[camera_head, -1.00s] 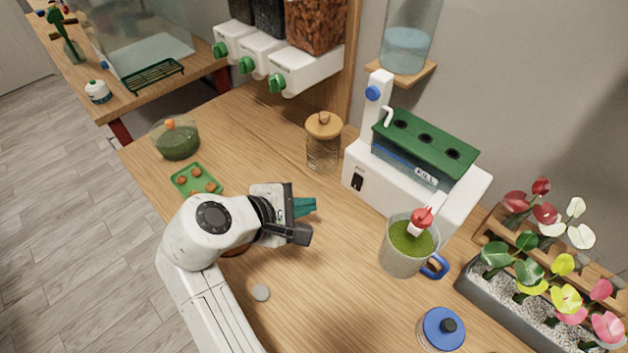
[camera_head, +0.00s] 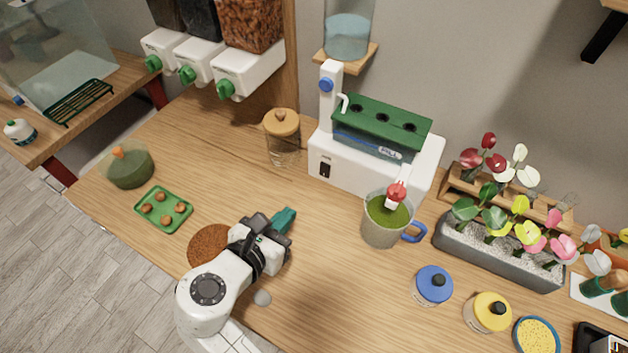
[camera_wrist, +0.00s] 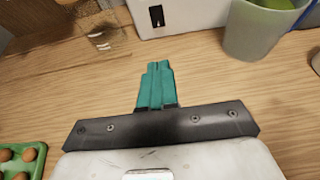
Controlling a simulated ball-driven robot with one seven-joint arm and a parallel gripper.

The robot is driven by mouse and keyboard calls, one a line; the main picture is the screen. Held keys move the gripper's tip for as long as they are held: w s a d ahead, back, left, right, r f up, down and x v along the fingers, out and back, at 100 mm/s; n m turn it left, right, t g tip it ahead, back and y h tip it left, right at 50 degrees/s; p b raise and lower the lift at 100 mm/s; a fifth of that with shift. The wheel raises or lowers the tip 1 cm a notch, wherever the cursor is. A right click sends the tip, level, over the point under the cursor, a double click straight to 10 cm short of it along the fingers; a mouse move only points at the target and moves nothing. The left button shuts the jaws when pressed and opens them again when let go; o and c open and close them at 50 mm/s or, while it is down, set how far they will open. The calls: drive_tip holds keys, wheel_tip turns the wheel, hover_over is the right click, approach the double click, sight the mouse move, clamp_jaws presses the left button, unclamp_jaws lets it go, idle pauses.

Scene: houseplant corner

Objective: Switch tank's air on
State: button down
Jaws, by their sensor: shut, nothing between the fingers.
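The tank (camera_head: 380,128) has a green lid with several dark holes and sits on a white base (camera_head: 345,172) at the back of the table. A black rocker switch (camera_head: 325,168) is on the base's front face, near its left end. It also shows at the top of the wrist view (camera_wrist: 156,16). I cannot tell which way the rocker is set. My gripper (camera_head: 288,216) has teal fingers, shut and empty, above the wooden table in front of the base. In the wrist view the fingers (camera_wrist: 157,72) point toward the base, apart from the switch.
A glass mug of green liquid (camera_head: 383,228) stands right of my gripper, before the base. A cork-lidded jar (camera_head: 282,140) stands left of the switch. A green egg tray (camera_head: 163,209) and a brown round mat (camera_head: 212,246) lie left. Bare table lies between gripper and base.

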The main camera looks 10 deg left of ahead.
approach(324, 175)
drive_tip(key=x, duration=0.5)
drive_tip(key=shift+f+p, duration=0.4)
drive_tip(key=shift+f, duration=0.05)
drive_tip(key=shift+w+d+f, duration=0.1)
drive_tip(key=shift+w+d, duration=0.1)
drive_tip(key=shift+w, duration=0.4)
drive_tip(key=shift+w+d+f+b, duration=0.1)
drive_tip(key=shift+f+b, duration=0.1)
drive_tip(key=shift+b, duration=0.1)
drive_tip(key=shift+r, duration=0.1)
drive_tip(key=shift+w+r, duration=0.1)
drive_tip(key=shift+r, duration=0.1)
